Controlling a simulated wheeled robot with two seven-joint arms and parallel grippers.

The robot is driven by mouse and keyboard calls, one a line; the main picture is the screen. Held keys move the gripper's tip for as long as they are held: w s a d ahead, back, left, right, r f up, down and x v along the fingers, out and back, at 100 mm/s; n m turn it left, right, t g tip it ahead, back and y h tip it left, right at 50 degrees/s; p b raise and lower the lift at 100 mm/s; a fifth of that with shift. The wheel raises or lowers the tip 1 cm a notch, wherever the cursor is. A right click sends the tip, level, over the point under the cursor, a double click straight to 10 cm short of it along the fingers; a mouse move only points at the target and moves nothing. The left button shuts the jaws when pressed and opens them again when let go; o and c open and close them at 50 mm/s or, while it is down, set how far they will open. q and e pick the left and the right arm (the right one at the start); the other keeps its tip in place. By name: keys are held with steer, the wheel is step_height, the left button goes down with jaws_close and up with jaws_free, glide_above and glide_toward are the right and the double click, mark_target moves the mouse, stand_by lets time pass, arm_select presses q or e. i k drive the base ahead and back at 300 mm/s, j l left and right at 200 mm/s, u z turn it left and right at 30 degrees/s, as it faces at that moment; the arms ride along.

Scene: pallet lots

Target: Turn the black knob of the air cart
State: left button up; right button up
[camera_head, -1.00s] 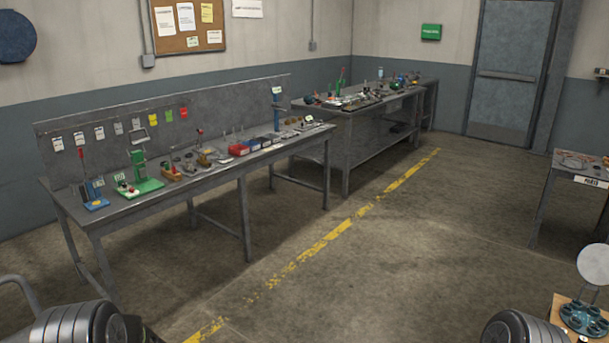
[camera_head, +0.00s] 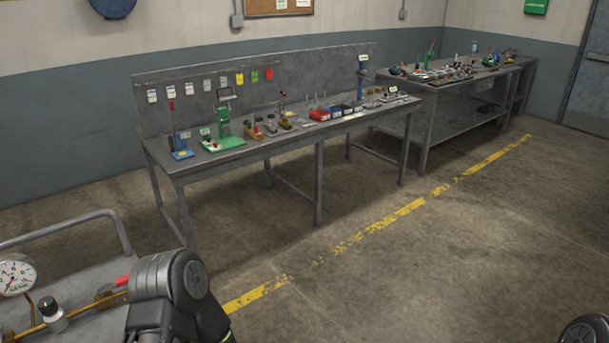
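The air cart (camera_head: 80,258) shows in the lower left of the head view, cut off by the picture's edges. A small black knob (camera_head: 48,306) stands on a silver body on the cart's brass pipe. A round white pressure gauge (camera_head: 14,274) is to its left. A red handle (camera_head: 123,280) is to its right, partly hidden behind my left arm. My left arm's dark links fill the lower left, to the right of the knob and apart from it. Only a rounded piece of my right arm shows at the lower right corner. Neither gripper's fingers are in view.
A long grey workbench (camera_head: 240,156) with tools and small parts stands behind the cart along the wall. A second bench (camera_head: 450,84) is at the back right. The floor with its yellow line (camera_head: 400,209) is clear in the middle and right.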

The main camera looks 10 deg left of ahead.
mark_target(48, 306)
steer(key=u, duration=2.1)
